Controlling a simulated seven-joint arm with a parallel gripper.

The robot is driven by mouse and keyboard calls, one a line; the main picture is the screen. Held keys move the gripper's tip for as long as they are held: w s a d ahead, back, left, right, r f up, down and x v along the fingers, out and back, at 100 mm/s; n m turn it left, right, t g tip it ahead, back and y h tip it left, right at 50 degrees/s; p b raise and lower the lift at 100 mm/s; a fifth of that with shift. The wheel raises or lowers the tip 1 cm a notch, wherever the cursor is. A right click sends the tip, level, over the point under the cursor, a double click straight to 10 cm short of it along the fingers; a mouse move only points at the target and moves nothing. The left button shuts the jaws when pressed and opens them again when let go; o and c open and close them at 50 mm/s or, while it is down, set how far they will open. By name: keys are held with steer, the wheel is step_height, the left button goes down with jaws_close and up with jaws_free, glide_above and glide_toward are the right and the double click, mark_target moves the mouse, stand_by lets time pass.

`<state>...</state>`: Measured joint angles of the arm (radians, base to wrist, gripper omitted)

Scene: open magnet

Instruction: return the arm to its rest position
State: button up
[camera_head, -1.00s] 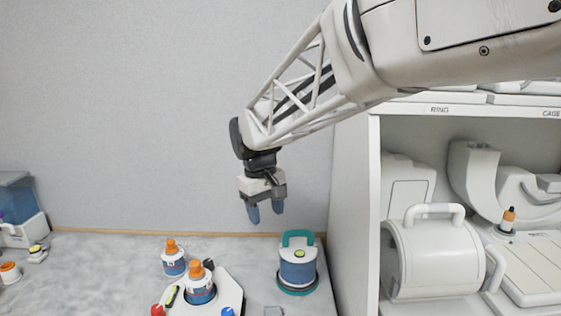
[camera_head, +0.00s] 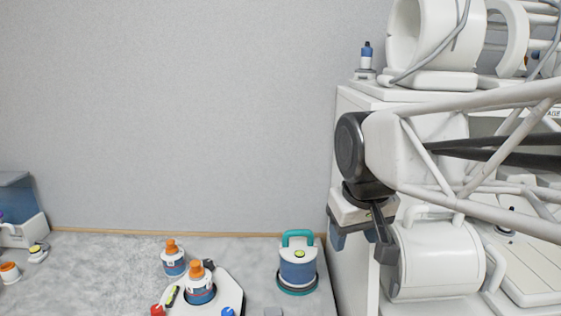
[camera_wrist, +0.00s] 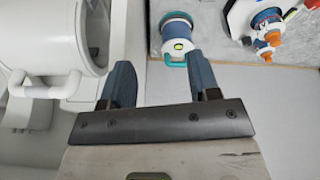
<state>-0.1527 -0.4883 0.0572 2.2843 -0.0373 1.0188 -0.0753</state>
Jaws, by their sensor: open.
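My gripper (camera_head: 362,240) hangs in front of the left edge of the white cabinet, in the head view. Its two blue-grey fingers (camera_wrist: 162,82) are apart with nothing between them in the wrist view. My arm reaches in from the right and covers part of the cabinet. A blue and white canister with a teal handle (camera_head: 298,264) stands on the table left of my gripper. It also shows beyond the fingers in the wrist view (camera_wrist: 177,38).
The white cabinet (camera_head: 345,170) holds a white drum with a handle (camera_head: 425,262) close behind my gripper.

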steer(key=shift+s+d+f+m+t, duration=1.15)
steer(key=shift+s+d, duration=1.7)
steer(key=shift+s, duration=3.2)
step_height(320, 180, down, 9)
steer(key=w+g, duration=0.1)
steer(key=g, duration=0.2)
steer(key=shift+w+d+m, duration=0.15)
steer(key=shift+w+m, duration=0.1)
steer(key=shift+m, duration=0.1)
